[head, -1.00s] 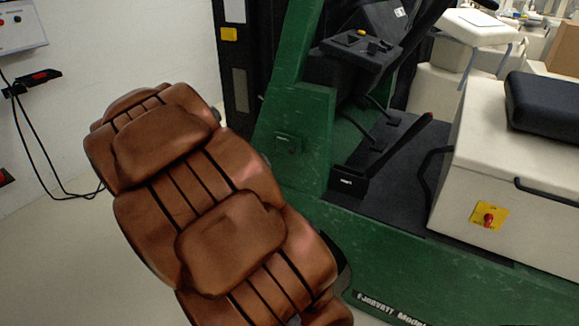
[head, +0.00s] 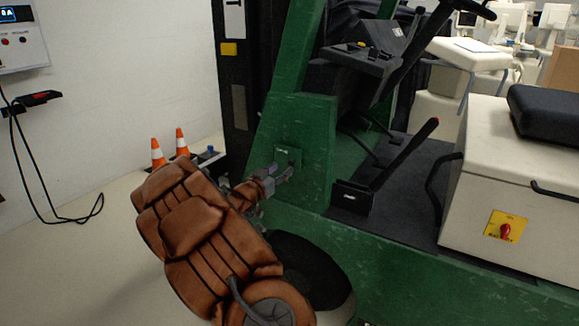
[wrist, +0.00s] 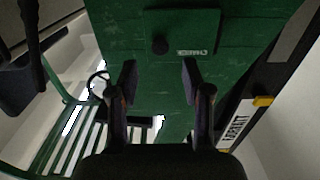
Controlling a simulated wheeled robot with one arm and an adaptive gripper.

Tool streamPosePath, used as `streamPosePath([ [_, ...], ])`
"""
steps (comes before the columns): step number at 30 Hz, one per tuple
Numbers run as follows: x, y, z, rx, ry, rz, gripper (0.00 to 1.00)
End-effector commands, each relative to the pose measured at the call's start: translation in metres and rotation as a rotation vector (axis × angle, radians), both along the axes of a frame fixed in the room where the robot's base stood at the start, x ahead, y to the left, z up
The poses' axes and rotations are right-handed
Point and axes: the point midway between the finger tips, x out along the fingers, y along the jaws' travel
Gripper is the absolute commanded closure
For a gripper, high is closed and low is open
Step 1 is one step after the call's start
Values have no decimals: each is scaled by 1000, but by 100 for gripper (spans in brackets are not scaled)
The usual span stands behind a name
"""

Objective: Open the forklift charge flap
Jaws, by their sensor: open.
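The charge flap (head: 284,156) is a small green panel on the side of the green forklift (head: 320,140), low on its front post. It looks closed, flush with the body.
Two orange cones (head: 158,152) stand by the wall behind my arm. A wall charger (head: 18,40) with a hanging black cable (head: 45,185) is at left. The forklift's black front wheel (head: 310,270) is below the flap. Pale floor is clear at left.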

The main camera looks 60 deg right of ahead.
Motion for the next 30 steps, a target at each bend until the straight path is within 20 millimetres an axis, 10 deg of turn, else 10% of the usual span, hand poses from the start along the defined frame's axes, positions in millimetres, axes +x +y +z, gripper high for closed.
streamPosePath([
  [15, 2, -51, 0, 1, 0, 0, 51],
  [30, 2, -59, -1, 3, 1, 2, 51],
])
